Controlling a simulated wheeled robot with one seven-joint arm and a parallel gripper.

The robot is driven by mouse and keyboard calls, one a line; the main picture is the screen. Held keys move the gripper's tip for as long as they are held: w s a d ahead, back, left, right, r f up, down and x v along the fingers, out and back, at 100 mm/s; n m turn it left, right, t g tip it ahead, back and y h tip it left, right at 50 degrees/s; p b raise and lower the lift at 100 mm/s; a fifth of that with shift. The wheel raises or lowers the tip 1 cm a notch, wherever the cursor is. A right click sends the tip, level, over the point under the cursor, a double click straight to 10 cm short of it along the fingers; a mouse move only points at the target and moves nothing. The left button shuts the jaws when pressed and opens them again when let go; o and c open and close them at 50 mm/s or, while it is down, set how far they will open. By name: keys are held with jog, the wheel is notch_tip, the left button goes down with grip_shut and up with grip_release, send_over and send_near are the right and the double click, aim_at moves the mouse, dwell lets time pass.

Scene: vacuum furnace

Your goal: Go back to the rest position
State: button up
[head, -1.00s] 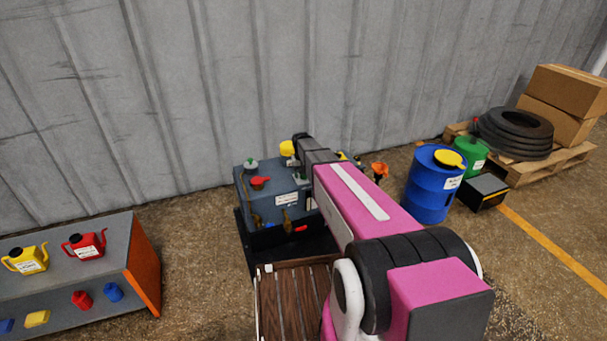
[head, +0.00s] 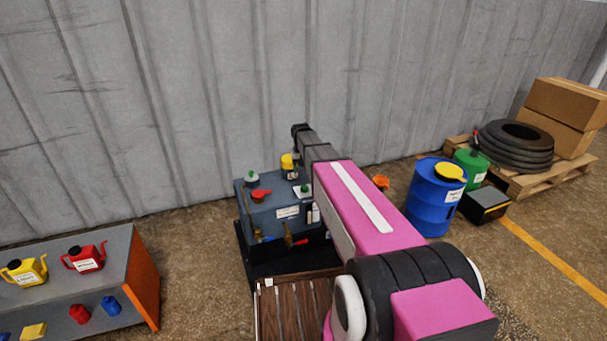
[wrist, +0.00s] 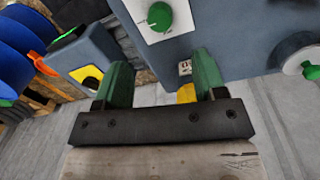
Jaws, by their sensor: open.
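Beyond the fingers are the machine's blue-grey body, a green knob (wrist: 159,16) on a white plate, and a partly hidden yellow part (wrist: 186,93). In the head view my arm reaches over the machine's right side and hides part of it; the gripper's fingers cannot be made out there.
A blue drum (head: 434,200) and a green canister (head: 471,167) stand to the right, near a pallet with tyres (head: 515,146) and cardboard boxes (head: 570,105). A grey shelf unit (head: 120,262) with oil cans is at left. A slatted wooden surface (head: 294,308) lies in front.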

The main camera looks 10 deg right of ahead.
jog(key=shift+r, duration=0.1)
jog(key=s, duration=3)
jog(key=shift+d+f+y, duration=0.3)
jog(key=shift+d+f, duration=0.05)
jog(key=shift+f, duration=0.1)
jog(key=shift+s, duration=0.1)
